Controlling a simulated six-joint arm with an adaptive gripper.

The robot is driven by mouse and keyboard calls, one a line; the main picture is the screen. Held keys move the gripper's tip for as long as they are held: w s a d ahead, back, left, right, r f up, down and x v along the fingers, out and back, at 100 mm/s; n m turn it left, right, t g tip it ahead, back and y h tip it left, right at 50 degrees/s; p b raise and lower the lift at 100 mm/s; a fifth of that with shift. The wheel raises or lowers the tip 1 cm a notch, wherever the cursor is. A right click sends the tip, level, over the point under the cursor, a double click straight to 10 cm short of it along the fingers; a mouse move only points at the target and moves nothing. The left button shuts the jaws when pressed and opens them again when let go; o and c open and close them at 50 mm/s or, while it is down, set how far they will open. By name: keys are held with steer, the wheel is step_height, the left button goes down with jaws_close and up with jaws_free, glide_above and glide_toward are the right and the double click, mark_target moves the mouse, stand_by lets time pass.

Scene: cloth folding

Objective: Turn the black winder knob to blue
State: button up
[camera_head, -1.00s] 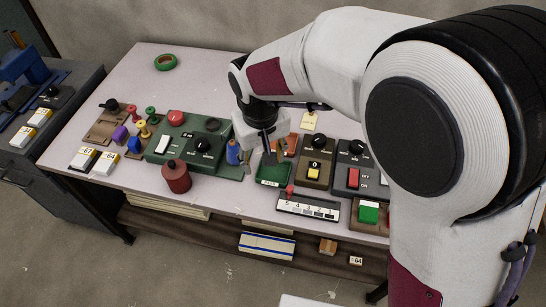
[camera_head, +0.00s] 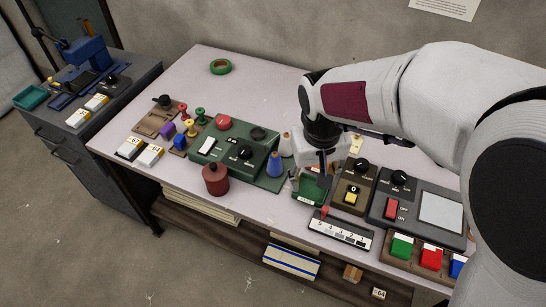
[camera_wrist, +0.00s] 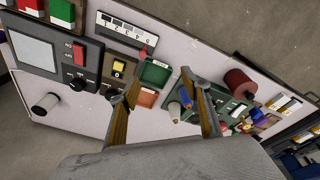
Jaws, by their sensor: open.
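A green machine (camera_head: 222,152) with a white switch, a red button and a black knob (camera_head: 245,152) stands left of my gripper; it looks like the winder. Its knob has a light pointer mark, but colour marks around it are too small to read. A blue cone (camera_head: 275,165) stands at the machine's right end and also shows in the wrist view (camera_wrist: 187,97). My gripper (camera_head: 322,170) is open and empty above the table, right of the blue cone and near a green tray (camera_head: 310,192). Its two fingers (camera_wrist: 165,103) are spread in the wrist view.
Other black knobs are on a brown box (camera_head: 352,182) and a dark panel (camera_head: 418,225) to the right. A dark red canister (camera_head: 215,180) stands in front of the green machine. A numbered slider box (camera_head: 340,231) sits at the front edge.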

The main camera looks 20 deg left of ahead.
steer(key=m+t, duration=0.3)
steer(key=m, duration=0.2)
glide_toward(244, 151)
steer(key=shift+w+f, duration=0.35)
steer(key=shift+f, duration=0.05)
steer(key=shift+d, duration=0.1)
steer(key=shift+x, duration=3.9)
